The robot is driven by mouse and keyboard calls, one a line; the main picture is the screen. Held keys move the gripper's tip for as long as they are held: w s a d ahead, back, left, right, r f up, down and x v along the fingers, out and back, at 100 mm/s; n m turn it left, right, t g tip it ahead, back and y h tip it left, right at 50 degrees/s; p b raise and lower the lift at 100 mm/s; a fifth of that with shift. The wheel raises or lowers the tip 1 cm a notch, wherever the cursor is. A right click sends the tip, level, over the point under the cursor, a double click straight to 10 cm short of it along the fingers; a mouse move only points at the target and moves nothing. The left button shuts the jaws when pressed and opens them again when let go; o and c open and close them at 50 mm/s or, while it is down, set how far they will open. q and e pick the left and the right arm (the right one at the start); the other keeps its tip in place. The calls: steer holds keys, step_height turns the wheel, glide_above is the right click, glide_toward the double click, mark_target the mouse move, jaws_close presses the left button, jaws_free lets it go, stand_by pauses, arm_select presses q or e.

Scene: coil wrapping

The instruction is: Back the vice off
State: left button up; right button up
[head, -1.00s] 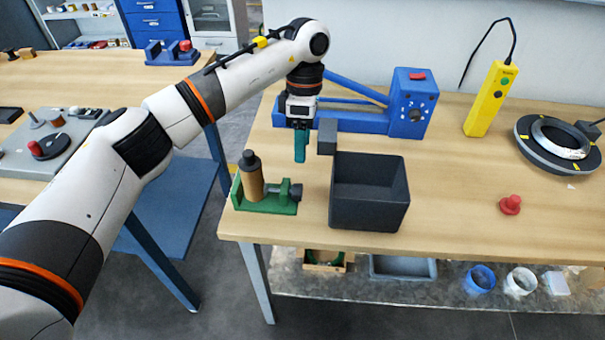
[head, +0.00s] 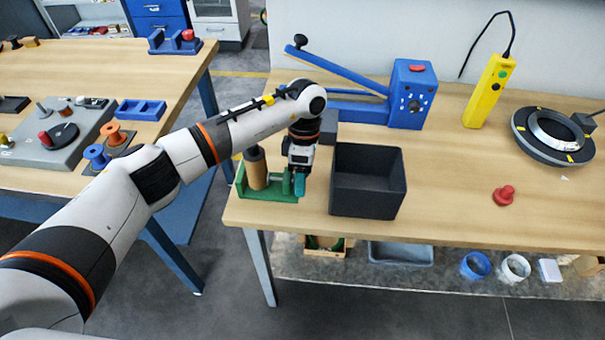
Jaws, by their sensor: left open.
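The green vice (head: 262,192) stands near the left front corner of the right-hand table. A brown cylinder with a dark top (head: 257,168) stands upright in it, next to the vice's left wall. My left gripper (head: 299,186) points down at the right end of the vice, where the screw and handle are. Its teal fingers cover most of the handle; I cannot tell whether they touch it. The gripper is open. My right gripper is not in view.
A dark open bin (head: 368,205) stands close to the right of my left gripper. Behind are a blue machine with a lever (head: 410,95) and a grey block. A yellow pendant (head: 489,92), a dark ring fixture (head: 525,145) and a red knob (head: 504,195) lie further right.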

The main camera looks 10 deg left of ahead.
arm_select(q)
steer(key=c, duration=1)
steer(key=shift+o, duration=0.2)
steer(key=shift+a+t+b, duration=0.1)
steer(key=shift+t+b, duration=0.45)
steer(key=shift+t, duration=0.05)
steer(key=t+b, duration=0.2)
steer(key=b, duration=0.1)
steer(key=shift+s+f, duration=0.15)
steer(key=shift+f, duration=0.05)
steer(key=shift+s+r+t+b, duration=0.1)
steer(key=shift+r+t+b, duration=0.1)
steer(key=shift+t+b, duration=0.25)
steer(key=shift+r, duration=0.1)
steer(key=o, duration=1)
steer(key=shift+c, duration=0.2)
